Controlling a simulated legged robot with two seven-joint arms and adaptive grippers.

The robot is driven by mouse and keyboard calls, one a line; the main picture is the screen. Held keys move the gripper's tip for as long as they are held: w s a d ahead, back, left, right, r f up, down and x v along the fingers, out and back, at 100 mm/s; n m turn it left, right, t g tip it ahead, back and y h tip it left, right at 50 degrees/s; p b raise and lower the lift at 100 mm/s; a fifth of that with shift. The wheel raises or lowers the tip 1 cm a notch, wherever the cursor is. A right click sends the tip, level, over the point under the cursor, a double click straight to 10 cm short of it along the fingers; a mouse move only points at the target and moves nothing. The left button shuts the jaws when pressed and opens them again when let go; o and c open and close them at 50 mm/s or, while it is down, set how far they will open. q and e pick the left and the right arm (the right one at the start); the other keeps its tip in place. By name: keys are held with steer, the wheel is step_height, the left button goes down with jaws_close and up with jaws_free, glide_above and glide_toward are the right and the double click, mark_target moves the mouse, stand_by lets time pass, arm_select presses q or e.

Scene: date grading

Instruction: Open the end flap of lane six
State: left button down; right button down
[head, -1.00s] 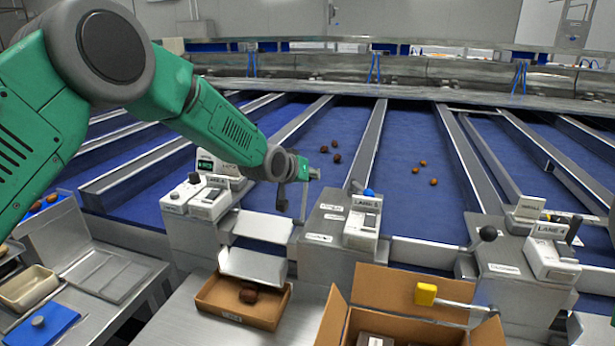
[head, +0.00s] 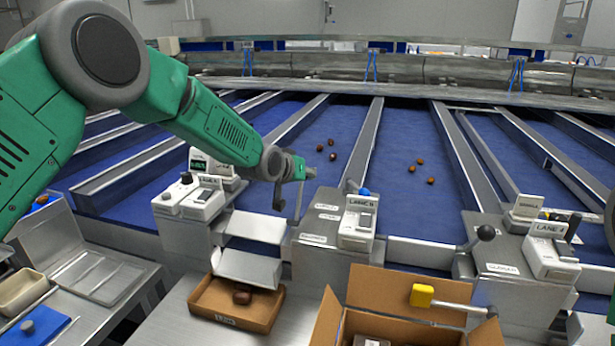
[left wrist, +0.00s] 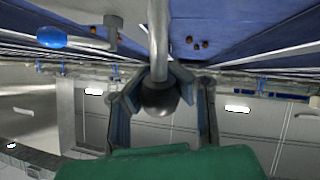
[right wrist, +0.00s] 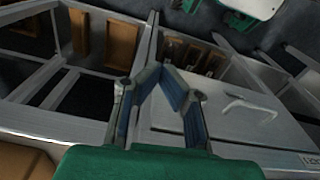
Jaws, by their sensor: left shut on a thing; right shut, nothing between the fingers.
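My left gripper (head: 281,192) is over the front end of a lane, above two stepped metal plates (head: 254,227). In the left wrist view, its fingers (left wrist: 160,88) are shut on the dark ball knob (left wrist: 158,98) of a metal lever (left wrist: 158,45). The gripper hides most of this lever in the head view. The control box (head: 359,222) to its right carries a lane label whose number I cannot read surely. In the right wrist view, my right gripper (right wrist: 160,70) is shut and empty, its fingertips together.
An open cardboard tray (head: 275,310) with dark dates (head: 242,295) stands below the plates. Dates (head: 333,157) lie on the blue lane belts. A blue-knobbed lever (left wrist: 52,37) is close by.

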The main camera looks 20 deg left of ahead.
arm_select(q)
steer(key=shift+a+f, duration=0.15)
steer(key=shift+a, duration=0.05)
stand_by(0.7)
steer(key=c, duration=1.2)
jaws_free()
steer(key=shift+a, duration=0.2)
steer(key=shift+s, duration=0.1)
steer(key=v, duration=1.1)
steer(key=shift+s+a+r, duration=0.1)
steer(key=shift+s+r, duration=0.1)
steer(key=shift+s, duration=0.15)
